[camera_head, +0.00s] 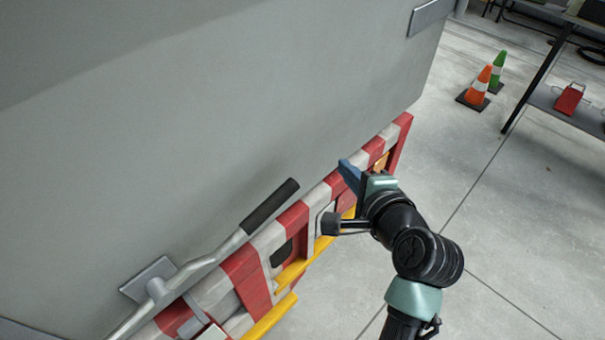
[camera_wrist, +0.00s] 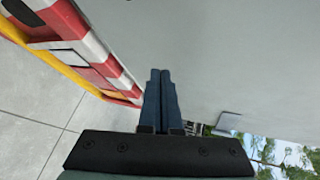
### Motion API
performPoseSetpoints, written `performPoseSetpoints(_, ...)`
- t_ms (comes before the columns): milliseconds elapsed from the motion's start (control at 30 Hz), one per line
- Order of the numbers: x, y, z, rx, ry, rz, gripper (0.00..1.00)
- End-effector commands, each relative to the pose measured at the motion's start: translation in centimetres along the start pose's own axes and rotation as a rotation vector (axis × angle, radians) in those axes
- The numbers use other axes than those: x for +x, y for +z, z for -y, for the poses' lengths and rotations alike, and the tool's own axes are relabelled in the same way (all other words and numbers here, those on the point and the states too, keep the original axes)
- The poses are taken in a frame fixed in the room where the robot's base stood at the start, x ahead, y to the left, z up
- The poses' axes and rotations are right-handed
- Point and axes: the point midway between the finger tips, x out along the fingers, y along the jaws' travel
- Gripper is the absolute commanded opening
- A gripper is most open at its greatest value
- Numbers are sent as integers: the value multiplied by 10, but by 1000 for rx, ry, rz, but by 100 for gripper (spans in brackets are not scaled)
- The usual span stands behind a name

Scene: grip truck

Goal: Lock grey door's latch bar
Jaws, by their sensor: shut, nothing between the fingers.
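The grey door (camera_head: 200,110) fills the left and middle of the head view; it also fills the upper right of the wrist view (camera_wrist: 220,50). The latch bar (camera_head: 205,260) is a grey metal bar with a black handle grip (camera_head: 270,205), running along the door's lower edge past a grey bracket plate (camera_head: 148,280). My gripper (camera_head: 348,172) is to the right of the black grip, apart from it, near the door's lower part. Its blue fingers are together and empty in the wrist view (camera_wrist: 161,85). The latch bar does not show in the wrist view.
A red and white striped bumper (camera_head: 295,215) with a yellow rail (camera_head: 270,318) runs below the door. Orange (camera_head: 480,85) and green (camera_head: 497,72) cones stand on the floor by a shelf (camera_head: 565,105). Open concrete floor lies right of the bumper.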

Motion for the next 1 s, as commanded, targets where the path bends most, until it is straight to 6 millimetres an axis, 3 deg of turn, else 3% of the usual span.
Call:
performPoseSetpoints(400, -45, 13, -43, 639, 237, 123, 0)
performPoseSetpoints(600, -65, 24, -58, 875, 313, 160, 0)
performPoseSetpoints(1000, -73, 29, -69, 994, 348, 178, 0)
